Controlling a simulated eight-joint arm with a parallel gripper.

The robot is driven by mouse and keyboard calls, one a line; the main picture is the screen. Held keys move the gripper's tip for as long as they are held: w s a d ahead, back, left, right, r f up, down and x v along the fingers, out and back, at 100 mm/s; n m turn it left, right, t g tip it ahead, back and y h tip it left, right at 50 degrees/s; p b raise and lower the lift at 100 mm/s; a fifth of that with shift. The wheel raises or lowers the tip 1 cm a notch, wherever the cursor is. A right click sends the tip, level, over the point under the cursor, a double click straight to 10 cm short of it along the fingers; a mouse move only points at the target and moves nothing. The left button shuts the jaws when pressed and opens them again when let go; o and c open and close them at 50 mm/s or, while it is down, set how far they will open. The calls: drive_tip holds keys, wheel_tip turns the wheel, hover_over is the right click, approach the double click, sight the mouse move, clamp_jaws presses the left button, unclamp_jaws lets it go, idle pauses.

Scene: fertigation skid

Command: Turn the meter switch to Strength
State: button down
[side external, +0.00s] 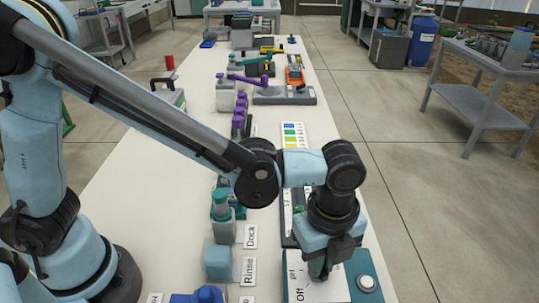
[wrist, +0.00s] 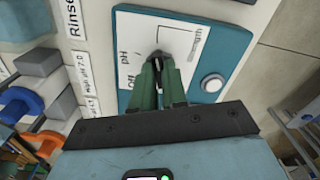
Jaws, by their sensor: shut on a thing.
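The meter (wrist: 207,98) is a teal box with a white face, below my gripper in the wrist view; it also shows at the bottom of the side external view (side external: 360,264). In the side external view my gripper (side external: 318,268) points down over the meter.
A round white button (wrist: 212,84) sits on the meter beside the switch. A Rinse label (side external: 248,271) and a pale blue block (side external: 218,262) stand left of the meter. The bench's right edge is close. Bottles and tools stand farther back.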

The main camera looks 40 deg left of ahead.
drive_tip(key=shift+m, duration=0.6)
drive_tip(key=c, duration=1.2)
unclamp_jaws()
drive_tip(key=shift+o, duration=0.2)
drive_tip(key=shift+r, duration=0.1)
wheel_tip(320, 180, up, 12)
drive_tip(key=shift+a, duration=0.1)
